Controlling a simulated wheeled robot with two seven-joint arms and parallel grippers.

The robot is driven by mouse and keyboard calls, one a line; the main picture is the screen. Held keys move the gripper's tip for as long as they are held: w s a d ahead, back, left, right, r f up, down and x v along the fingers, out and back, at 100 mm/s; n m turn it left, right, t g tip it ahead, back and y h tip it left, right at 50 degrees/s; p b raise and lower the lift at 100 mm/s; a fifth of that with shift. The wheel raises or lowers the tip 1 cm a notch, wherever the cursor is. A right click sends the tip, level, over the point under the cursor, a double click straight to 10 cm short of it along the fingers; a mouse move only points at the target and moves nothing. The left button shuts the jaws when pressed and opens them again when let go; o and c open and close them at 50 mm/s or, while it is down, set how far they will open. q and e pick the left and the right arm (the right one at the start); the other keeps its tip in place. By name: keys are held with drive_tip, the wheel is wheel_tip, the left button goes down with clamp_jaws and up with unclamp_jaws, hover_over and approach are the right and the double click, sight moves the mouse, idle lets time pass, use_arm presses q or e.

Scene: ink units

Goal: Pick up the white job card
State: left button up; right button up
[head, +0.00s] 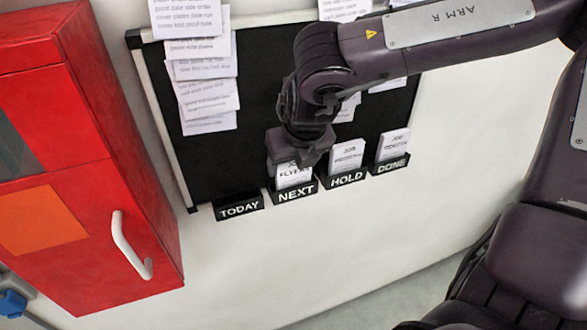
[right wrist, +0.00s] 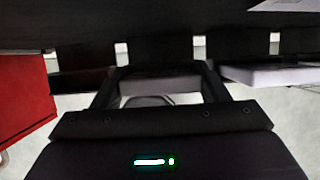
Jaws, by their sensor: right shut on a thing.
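A white job card (head: 294,179) marked "FLYERS" stands in the black pocket labelled NEXT (head: 297,193) below the black board. My right gripper (head: 296,162) is at the card's top edge and is shut on it. The gripper covers the top of the card. The card's lower part is still in the pocket. My left gripper is not in view.
To the right, HOLD (head: 346,179) and DONE (head: 390,164) pockets each hold a white card. The TODAY pocket (head: 239,208) on the left looks empty. Paper sheets (head: 207,95) hang on the board. A red cabinet (head: 130,180) with a white handle stands at left.

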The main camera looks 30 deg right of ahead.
drive_tip(key=shift+s+r+b, duration=0.1)
drive_tip(key=shift+r+b, duration=0.1)
drive_tip(key=shift+b, duration=0.3)
wheel_tip(320, 180, up, 7)
drive_tip(key=b, duration=0.3)
drive_tip(key=s+d+b, duration=0.1)
drive_tip(key=s+b, duration=0.5)
drive_tip(key=s, duration=1.3)
drive_tip(key=shift+s+f, duration=0.2)
drive_tip(key=shift+s, duration=0.2)
